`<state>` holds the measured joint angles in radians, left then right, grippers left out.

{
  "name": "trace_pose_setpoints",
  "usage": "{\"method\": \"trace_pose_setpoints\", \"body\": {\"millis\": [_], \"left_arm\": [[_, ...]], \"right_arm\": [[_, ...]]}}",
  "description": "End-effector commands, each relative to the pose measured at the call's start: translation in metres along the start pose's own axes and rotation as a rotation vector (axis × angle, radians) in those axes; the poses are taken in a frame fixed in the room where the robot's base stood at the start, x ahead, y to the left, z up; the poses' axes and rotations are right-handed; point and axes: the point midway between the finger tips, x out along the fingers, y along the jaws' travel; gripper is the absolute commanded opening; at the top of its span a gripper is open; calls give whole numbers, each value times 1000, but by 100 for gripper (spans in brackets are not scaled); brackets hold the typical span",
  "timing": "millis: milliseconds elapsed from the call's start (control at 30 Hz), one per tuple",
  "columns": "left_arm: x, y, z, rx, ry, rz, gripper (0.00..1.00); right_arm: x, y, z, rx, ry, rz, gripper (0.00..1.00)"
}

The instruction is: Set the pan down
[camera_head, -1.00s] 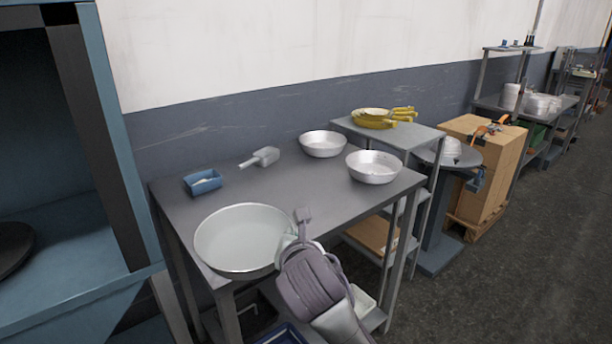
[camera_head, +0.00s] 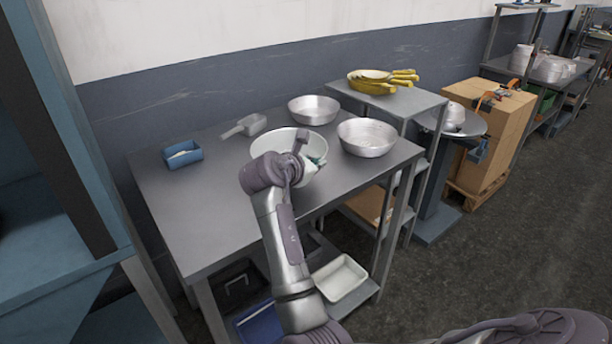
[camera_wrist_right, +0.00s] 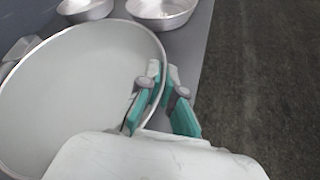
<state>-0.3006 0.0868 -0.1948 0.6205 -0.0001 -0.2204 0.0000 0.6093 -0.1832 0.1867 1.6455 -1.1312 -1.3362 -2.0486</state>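The large round pan (camera_head: 275,143), pale inside with a metal rim, is over the middle right of the grey table (camera_head: 200,225) in the head view. I cannot tell whether its base touches the tabletop. My right gripper (camera_head: 308,163) is at its near right edge, partly hidden by my wrist. In the right wrist view the pan (camera_wrist_right: 75,95) fills the left side. The teal fingers of my right gripper (camera_wrist_right: 163,85) straddle its rim, one inside and one outside, shut on it. My left gripper is not in view.
Two metal pans (camera_head: 314,109) (camera_head: 367,138) stand close behind and right of the large pan. A scoop (camera_head: 246,125) and blue tray (camera_head: 182,154) lie farther left. The table's front left is clear.

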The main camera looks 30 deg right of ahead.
Motion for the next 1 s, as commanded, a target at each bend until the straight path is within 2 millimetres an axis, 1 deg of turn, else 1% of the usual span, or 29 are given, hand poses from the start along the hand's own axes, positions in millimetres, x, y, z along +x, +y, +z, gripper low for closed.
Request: {"method": "trace_pose_setpoints", "body": {"millis": [33,100,267,367,600,967,1000], "left_arm": [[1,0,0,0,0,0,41],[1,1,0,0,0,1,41],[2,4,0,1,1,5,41],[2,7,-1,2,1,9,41],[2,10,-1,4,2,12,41],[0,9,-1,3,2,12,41],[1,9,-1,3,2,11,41]], "right_arm": [[5,7,-6,0,-2,2,0],[10,15,-13,2,-2,3,0],[16,22,-21,4,-3,3,0],[19,21,-26,3,-3,3,0],[32,8,-54,1,-1,2,0],[33,8,-56,2,-2,4,0],[34,7,-58,1,0,2,11]]}}
